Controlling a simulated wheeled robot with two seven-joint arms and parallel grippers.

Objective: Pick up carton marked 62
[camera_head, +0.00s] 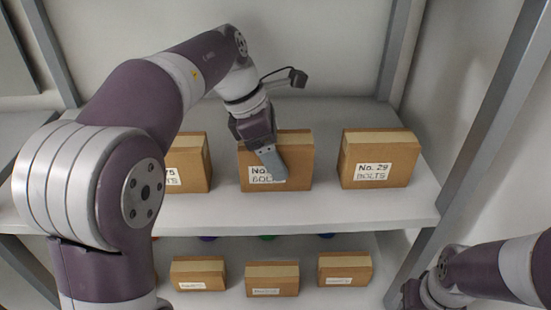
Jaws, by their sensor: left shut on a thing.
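The middle brown carton (300,168) stands on the upper shelf, with a white label that reads "No." and "BOLTS". A gripper finger covers the number, so I cannot read whether it is 62. My left gripper (268,158) reaches down from above and is shut on this carton, one grey finger lying across its front face. The other finger is hidden behind it. The carton looks upright, and I cannot tell whether it is clear of the shelf. My right arm shows at the lower right, but its fingers are not in view.
A carton marked No. 29 (378,158) stands to the right, with a gap between. Another carton (195,163), its label partly hidden by my left arm, stands to the left. Several smaller cartons sit on the lower shelf. A grey shelf post (470,130) rises at the right.

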